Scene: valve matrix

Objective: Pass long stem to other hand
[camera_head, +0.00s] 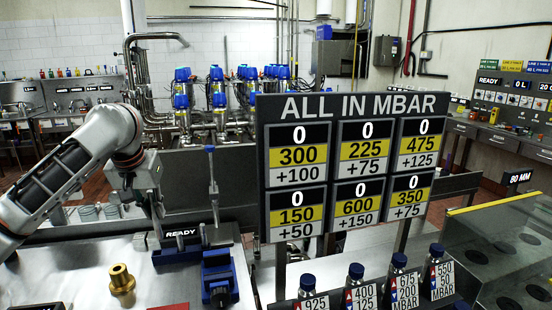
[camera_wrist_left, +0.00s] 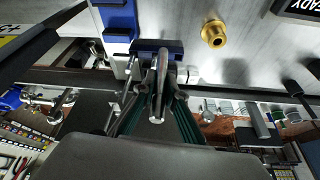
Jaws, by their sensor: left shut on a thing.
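My left gripper (camera_head: 157,222) comes in from the left in the head view and points down over the bench, behind and above the brass fitting. In the left wrist view its fingers (camera_wrist_left: 158,108) are closed around a slim grey metal stem (camera_wrist_left: 162,72), which runs lengthwise between them. The stem cannot be made out clearly in the gripper in the head view. My right gripper is in neither view.
A brass fitting (camera_head: 122,281) stands on the metal bench. A blue vise (camera_head: 219,278) sits to its right. An upright metal rod with a blue top (camera_head: 213,188) rises behind the vise. A pressure board (camera_head: 345,165) and blue-capped bottles (camera_head: 356,286) stand farther right.

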